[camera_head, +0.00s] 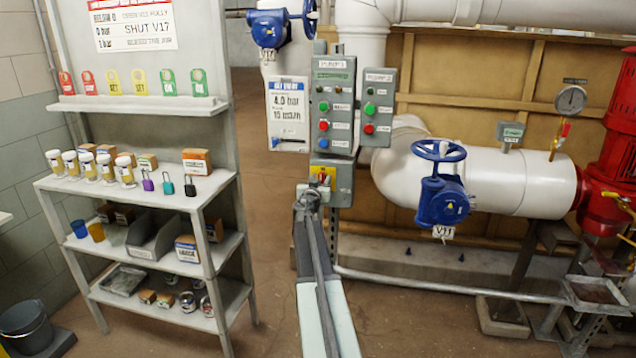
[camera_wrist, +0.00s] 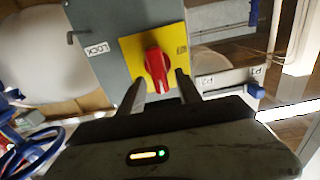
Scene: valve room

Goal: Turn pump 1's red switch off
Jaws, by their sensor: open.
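The red switch (camera_wrist: 157,66) is a rotary knob on a yellow plate (camera_wrist: 133,50), on the front of a grey box. In the wrist view its handle runs roughly up and down. In the head view the yellow plate (camera_head: 317,171) shows on the grey box (camera_head: 343,186) below the pump panels; the knob is small there. My gripper (camera_wrist: 159,84) is open, with one finger on each side of the knob's lower part. Whether a finger touches it is unclear. In the head view my gripper (camera_head: 307,198) is just in front of the box.
The pump 1 panel (camera_head: 334,105) and pump 2 panel (camera_head: 377,108) with round buttons are above the box. A blue valve wheel (camera_head: 439,151) is to the right. A stocked shelf unit (camera_head: 215,186) stands left. Open floor (camera_head: 270,200) lies between.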

